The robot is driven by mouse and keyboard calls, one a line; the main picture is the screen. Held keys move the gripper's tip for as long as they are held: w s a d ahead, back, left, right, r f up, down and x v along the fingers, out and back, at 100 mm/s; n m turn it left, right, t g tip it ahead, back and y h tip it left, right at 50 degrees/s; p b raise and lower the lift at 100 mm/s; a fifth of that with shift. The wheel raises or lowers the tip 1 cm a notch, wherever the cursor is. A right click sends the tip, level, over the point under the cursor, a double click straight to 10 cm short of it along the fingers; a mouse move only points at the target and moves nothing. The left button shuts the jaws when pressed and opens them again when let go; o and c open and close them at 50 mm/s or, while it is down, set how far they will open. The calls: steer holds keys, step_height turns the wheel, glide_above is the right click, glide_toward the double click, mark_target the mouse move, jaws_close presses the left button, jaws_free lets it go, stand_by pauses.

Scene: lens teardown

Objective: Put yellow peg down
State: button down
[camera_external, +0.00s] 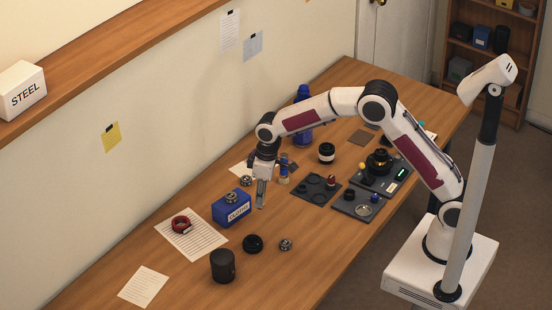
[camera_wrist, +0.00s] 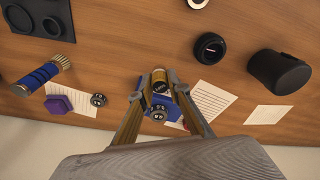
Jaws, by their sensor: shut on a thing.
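My gripper (camera_external: 261,205) points down above the table, just right of a blue labelled box (camera_external: 231,207). In the wrist view my gripper (camera_wrist: 160,80) has its fingertips closed around a small tan-yellow piece with a dark end (camera_wrist: 160,77), which looks like the yellow peg. The fingers hide its sides, and I cannot make it out in the external view. The blue box (camera_wrist: 152,104) lies partly behind the fingers in the wrist view, with a small metal ring (camera_wrist: 158,114) on top. I cannot tell whether the held piece touches anything.
A dark ring (camera_external: 253,243), a small metal part (camera_external: 285,244) and a black cylinder (camera_external: 222,265) stand toward the front. A red ring (camera_external: 181,225) sits on paper. A blue-and-gold cylinder (camera_external: 284,168) stands behind my gripper, and a dark tray (camera_external: 315,187) lies right of it. Bare wood lies between.

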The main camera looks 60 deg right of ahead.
steer(key=shift+f, duration=1.75)
steer(key=shift+f, duration=1.85)
steer(key=shift+f, duration=0.15)
steer(key=c, duration=1.9)
jaws_free()
steer(key=r, duration=0.7)
steer(key=s+r, duration=0.1)
steer(key=r, duration=0.3)
steer(key=shift+s+d+r, duration=0.1)
steer(key=shift+d+r, duration=0.05)
steer(key=shift+d, duration=0.1)
steer(key=shift+s+r, duration=0.1)
steer(key=shift+r, duration=0.4)
